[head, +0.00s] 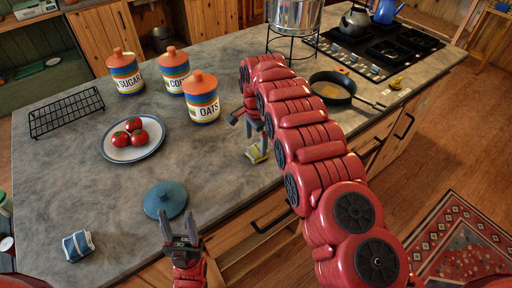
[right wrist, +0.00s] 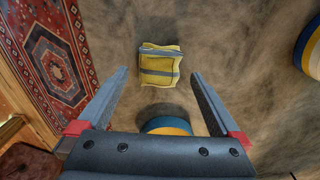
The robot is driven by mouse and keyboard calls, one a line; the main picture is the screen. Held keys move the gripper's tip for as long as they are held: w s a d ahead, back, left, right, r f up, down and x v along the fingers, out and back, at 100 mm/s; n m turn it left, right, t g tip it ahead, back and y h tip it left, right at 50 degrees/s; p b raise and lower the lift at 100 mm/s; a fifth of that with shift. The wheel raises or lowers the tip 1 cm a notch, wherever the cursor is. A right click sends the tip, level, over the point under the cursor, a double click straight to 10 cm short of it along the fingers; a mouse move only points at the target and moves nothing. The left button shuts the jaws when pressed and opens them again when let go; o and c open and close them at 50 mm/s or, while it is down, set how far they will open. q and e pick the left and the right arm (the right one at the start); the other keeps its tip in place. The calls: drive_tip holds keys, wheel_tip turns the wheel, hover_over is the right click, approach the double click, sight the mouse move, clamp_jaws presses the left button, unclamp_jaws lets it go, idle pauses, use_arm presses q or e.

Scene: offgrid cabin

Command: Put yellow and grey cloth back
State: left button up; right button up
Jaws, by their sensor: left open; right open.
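The yellow and grey cloth (head: 257,154) lies folded in a small bundle on the grey counter (head: 240,190), near its front edge. It also shows in the right wrist view (right wrist: 160,66), ahead of the fingers. My right gripper (head: 246,132) is open and empty above the counter, just behind the cloth in the head view; the right wrist view shows its two fingers (right wrist: 158,92) spread apart, with the cloth not between them. My left gripper (head: 180,219) is open and empty at the counter's front edge, near the blue lid (head: 166,199).
A plate (head: 109,148) with tomatoes, several striped canisters (head: 203,106), a wire rack (head: 65,113) and a blue and white cloth (head: 77,246) are on the counter. A pan (head: 333,91) and stove (head: 375,52) are beyond my right arm. A patterned rug (head: 455,240) lies below.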

wheel_tip(320, 180, up, 14)
drive_tip(key=p, duration=0.3)
drive_tip(key=shift+s+f, duration=0.1)
drive_tip(key=shift+f, duration=0.1)
